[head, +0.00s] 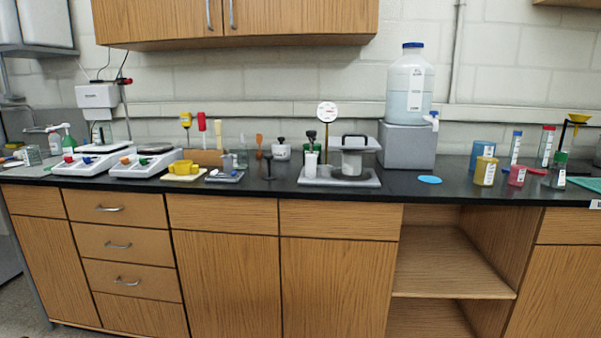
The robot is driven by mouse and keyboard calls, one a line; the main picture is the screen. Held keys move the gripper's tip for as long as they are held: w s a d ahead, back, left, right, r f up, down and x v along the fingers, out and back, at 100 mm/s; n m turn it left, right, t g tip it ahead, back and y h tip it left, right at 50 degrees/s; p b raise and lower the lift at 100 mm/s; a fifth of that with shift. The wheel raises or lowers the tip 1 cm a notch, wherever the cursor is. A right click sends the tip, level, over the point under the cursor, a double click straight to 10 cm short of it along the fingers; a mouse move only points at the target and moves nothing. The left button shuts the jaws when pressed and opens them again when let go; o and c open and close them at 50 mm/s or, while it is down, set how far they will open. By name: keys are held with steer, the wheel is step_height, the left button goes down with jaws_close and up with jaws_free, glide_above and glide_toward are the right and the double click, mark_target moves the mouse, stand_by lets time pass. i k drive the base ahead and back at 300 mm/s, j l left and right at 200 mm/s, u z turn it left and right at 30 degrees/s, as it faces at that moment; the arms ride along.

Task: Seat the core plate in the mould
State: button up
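The extrusion frame (318,181) stands on the black bench, a light grey base with upright parts. On it a grey cylinder (351,163), which looks like the mould, sits under a flat grey plate with a black handle (355,139). I cannot tell whether this plate is the core plate, or whether it touches the cylinder. A black-knobbed white post (311,160) stands at the base's left. A black stemmed piece (267,165) stands on the bench left of the frame. My gripper is not in view.
A large water jug (408,85) stands on a grey box (407,146) right of the frame. A round dial (327,112) rises behind it. Left are a small tray (224,176) and balances (140,162). Right are a blue disc (430,180) and several cups. Bench around the disc is clear.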

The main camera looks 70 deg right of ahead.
mark_target(185, 167)
steer(key=z, duration=2.65)
